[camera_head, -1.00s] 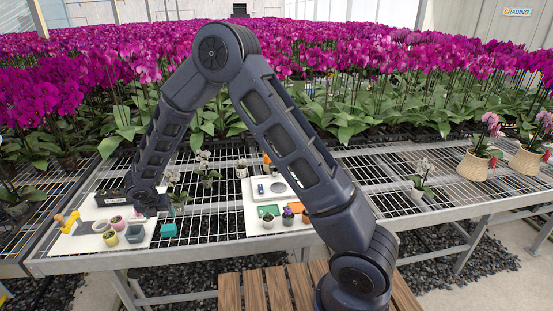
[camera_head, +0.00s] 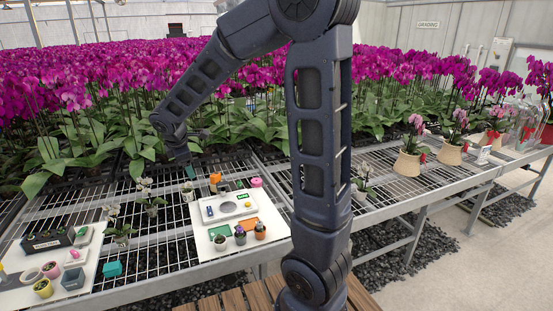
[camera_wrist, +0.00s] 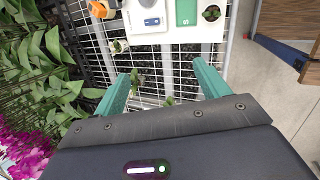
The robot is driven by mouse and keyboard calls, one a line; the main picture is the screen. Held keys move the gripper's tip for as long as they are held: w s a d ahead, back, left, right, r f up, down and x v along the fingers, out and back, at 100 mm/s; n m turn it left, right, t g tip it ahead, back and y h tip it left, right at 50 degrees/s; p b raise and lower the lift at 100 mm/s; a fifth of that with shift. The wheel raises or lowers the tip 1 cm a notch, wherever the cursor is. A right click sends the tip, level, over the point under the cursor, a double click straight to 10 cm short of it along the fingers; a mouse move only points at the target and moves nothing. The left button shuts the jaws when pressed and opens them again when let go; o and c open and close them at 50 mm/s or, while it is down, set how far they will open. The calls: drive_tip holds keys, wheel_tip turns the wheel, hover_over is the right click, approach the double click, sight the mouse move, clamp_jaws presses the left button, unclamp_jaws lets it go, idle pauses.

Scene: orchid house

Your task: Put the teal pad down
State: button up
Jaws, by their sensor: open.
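My gripper (camera_head: 190,172) hangs at the end of my arm above the wire bench, behind the left part of a white board (camera_head: 203,246). In the wrist view my gripper (camera_wrist: 166,68) has two teal fingers spread apart with nothing between them. In the wrist view a green pad (camera_wrist: 187,12) with a pale mark lies ahead of the fingers, cut by the top edge. I cannot tell whether it is the task's teal pad.
Potted orchids (camera_head: 150,203) stand on the open wire mesh.

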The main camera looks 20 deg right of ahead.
drive_tip(key=s+d+r+m, duration=0.4)
drive_tip(key=s+d+m, duration=0.1)
drive_tip(key=d, duration=0.3)
drive_tip(key=s+d+r+m, duration=0.3)
drive_tip(key=s+d+m, duration=0.2)
drive_tip(key=d, duration=0.3)
drive_tip(key=s+d+m+y, duration=0.1)
drive_tip(key=s+d+m, duration=0.2)
drive_tip(key=s, duration=0.3)
drive_tip(key=s+d+m, duration=0.4)
drive_tip(key=s+m, duration=0.2)
drive_tip(key=s, duration=0.1)
drive_tip(key=shift+d+r+y, duration=0.25)
drive_tip(key=shift+r+y, duration=0.15)
